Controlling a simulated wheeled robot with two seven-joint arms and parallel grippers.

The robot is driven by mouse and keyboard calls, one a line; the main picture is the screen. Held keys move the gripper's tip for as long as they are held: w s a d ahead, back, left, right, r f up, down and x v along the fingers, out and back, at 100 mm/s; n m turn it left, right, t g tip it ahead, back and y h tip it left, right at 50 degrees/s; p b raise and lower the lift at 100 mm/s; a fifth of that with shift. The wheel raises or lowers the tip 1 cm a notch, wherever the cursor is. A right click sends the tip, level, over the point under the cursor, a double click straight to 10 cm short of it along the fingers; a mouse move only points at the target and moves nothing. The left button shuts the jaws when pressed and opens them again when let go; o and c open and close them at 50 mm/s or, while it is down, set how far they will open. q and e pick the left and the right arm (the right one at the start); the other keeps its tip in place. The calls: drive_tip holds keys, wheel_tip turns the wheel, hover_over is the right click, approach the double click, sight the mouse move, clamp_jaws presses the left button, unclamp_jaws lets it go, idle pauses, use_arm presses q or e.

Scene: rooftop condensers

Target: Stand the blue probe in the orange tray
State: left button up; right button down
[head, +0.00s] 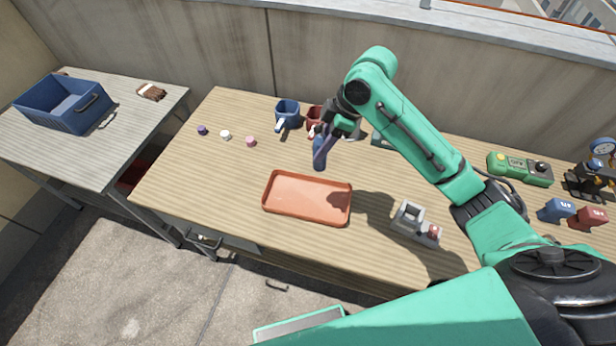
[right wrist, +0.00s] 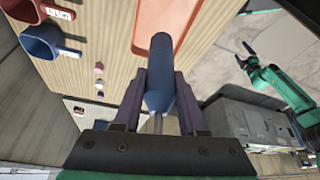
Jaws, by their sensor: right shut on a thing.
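The blue probe (head: 320,158) is held by my right gripper (head: 327,141) above the table, behind the orange tray. In the right wrist view the probe (right wrist: 161,70) is a blue cylinder tapering to a thin metal shaft between the purple fingers (right wrist: 158,108); its thick end points away from the palm. The orange tray (head: 300,196) lies flat and empty on the wooden table, with part of my arm's shadow on its right end. Its surface (right wrist: 168,22) also shows at the top of the right wrist view. My left gripper (right wrist: 246,54) is small and distant there; its jaw state is unclear.
A blue cup (head: 287,112) and a red cup (head: 313,117) stand behind the tray. Purple (head: 202,130), white (head: 225,135) and pink (head: 251,141) small pieces lie to the left. A grey fixture (head: 412,219) stands right of the tray. The table's left front is clear.

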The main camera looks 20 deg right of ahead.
sight(323, 164)
drive_tip(key=f, duration=0.3)
drive_tip(key=s+f, duration=0.1)
drive_tip(key=f, duration=0.1)
drive_tip(key=shift+d+f+p, duration=0.15)
drive_tip(key=shift+f+p, duration=0.2)
drive_tip(key=f, duration=0.9)
drive_tip(key=shift+w+f+p, duration=0.1)
drive_tip(key=shift+w+p, duration=0.3)
drive_tip(key=shift+f, duration=0.35)
use_arm(q)
drive_tip(key=shift+d+r, duration=0.15)
drive_tip(key=shift+r, duration=0.65)
use_arm(e)
drive_tip(key=shift+f, duration=0.15)
drive_tip(key=shift+c, duration=2.3)
unclamp_jaws()
use_arm(q)
drive_tip(key=shift+s, duration=0.15)
drive_tip(key=shift+f+b, duration=0.45)
drive_tip(key=shift+b, duration=0.1)
use_arm(e)
drive_tip(key=v, duration=1.2)
